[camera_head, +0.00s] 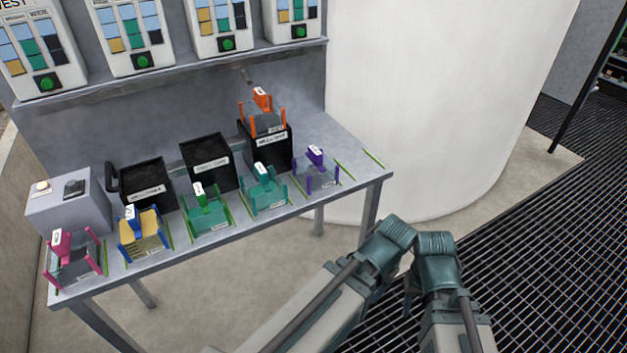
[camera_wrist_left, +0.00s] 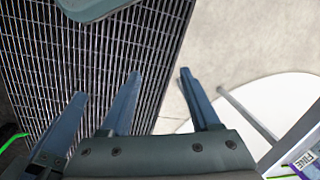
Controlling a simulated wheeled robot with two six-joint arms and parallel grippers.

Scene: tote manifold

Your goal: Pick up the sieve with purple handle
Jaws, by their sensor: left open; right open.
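The sieve with purple handle (camera_head: 322,178) stands at the right end of the front row on the grey table, with a white tag on its handle. A purple-edged piece with a label (camera_wrist_left: 304,164) shows at the lower right corner of the left wrist view, probably the same sieve. My left gripper (camera_wrist_left: 160,75) is open and empty in that view, over the floor and apart from the sieve. My right gripper (camera_head: 409,300) is low in the head view, right of the table and clear of the sieve. Its fingers are mostly hidden there.
Several other sieves stand along the grey table (camera_head: 350,150): pink, blue-yellow, two green ones (camera_head: 207,215). An orange one (camera_head: 265,120) sits on a black bin. Black bins (camera_head: 207,160) stand behind. A large white rounded body (camera_head: 430,100) is beyond the table's right end. Dark grating (camera_head: 560,240) lies right.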

